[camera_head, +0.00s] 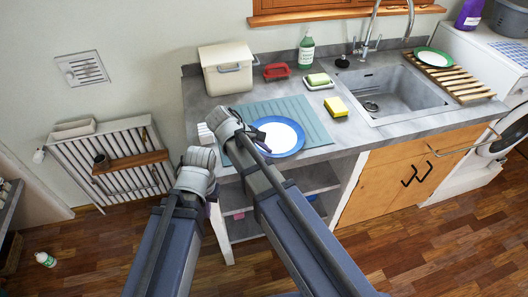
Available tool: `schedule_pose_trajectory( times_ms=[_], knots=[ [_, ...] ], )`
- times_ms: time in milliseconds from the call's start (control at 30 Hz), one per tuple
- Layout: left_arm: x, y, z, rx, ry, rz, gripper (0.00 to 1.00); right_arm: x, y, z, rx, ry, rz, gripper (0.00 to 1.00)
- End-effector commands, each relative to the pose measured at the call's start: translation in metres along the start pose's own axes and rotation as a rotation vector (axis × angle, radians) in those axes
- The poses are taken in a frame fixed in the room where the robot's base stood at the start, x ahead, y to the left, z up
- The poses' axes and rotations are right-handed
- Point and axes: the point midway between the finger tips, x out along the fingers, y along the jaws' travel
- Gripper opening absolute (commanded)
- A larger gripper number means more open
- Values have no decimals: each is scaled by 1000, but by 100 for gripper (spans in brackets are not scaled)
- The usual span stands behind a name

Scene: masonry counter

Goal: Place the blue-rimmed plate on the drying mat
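The blue-rimmed plate (284,136), white in the middle, lies on the front part of the blue-grey ribbed drying mat (308,118). Whether its front edge reaches past the mat is hard to see. My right gripper (238,130) is at the plate's left side, over the mat's left part. Its fingers are mostly hidden, and I cannot tell whether they touch the plate. My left gripper (199,160) is further left, by the counter's front left corner, away from the plate. Its fingertips are too unclear to judge their opening.
Behind the mat are a cream bin (226,69), red brush (277,71) and green bottle (306,50). A soap dish (319,82) and yellow sponge (336,106) stand right of it, before the sink (390,90). A green-rimmed plate (433,58) lies on a wooden rack (462,85).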

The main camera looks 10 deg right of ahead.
Motion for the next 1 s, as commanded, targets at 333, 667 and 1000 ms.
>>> schedule_pose_trajectory(
  times_ms=[333, 667, 1000],
  knots=[
    [-1, 0, 0, 0, 0, 0, 0, -1, 0, 0, 0, 0, 0, 6],
    [-1, 0, 0, 0, 0, 0, 0, -1, 0, 0, 0, 0, 0, 0],
    [-1, 0, 0, 0, 0, 0, 0, -1, 0, 0, -1, 1, 0, 0]
  ],
)
